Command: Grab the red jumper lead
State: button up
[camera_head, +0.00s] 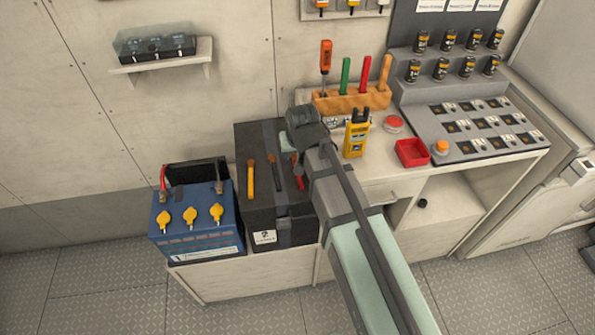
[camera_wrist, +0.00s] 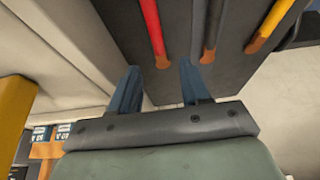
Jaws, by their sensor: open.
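A red lead (camera_head: 298,172) lies on top of the black box (camera_head: 262,222), at the right of a row with a dark lead (camera_head: 274,170) and a yellow lead (camera_head: 250,180). My arm partly covers it in the head view. In the wrist view the red lead (camera_wrist: 152,28) runs down from the top edge, its orange-brown end just beyond the gap between my fingers. My gripper (camera_wrist: 158,80) is open, with nothing between its two blue fingers. I cannot tell whether a finger touches the lead. The dark lead (camera_wrist: 213,28) and yellow lead (camera_wrist: 272,22) are right of it.
A blue battery (camera_head: 196,222) with yellow caps stands left of the black box. A yellow meter (camera_head: 356,135), a wooden tool rack (camera_head: 345,104) and a red tray (camera_head: 411,153) stand on the counter at right. Its yellow side shows close at the wrist view's left.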

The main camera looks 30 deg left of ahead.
aim_at(295, 159)
jog(key=shift+x, duration=1.85)
jog(key=shift+s, duration=0.1)
jog(key=shift+c, duration=0.2)
grip_shut()
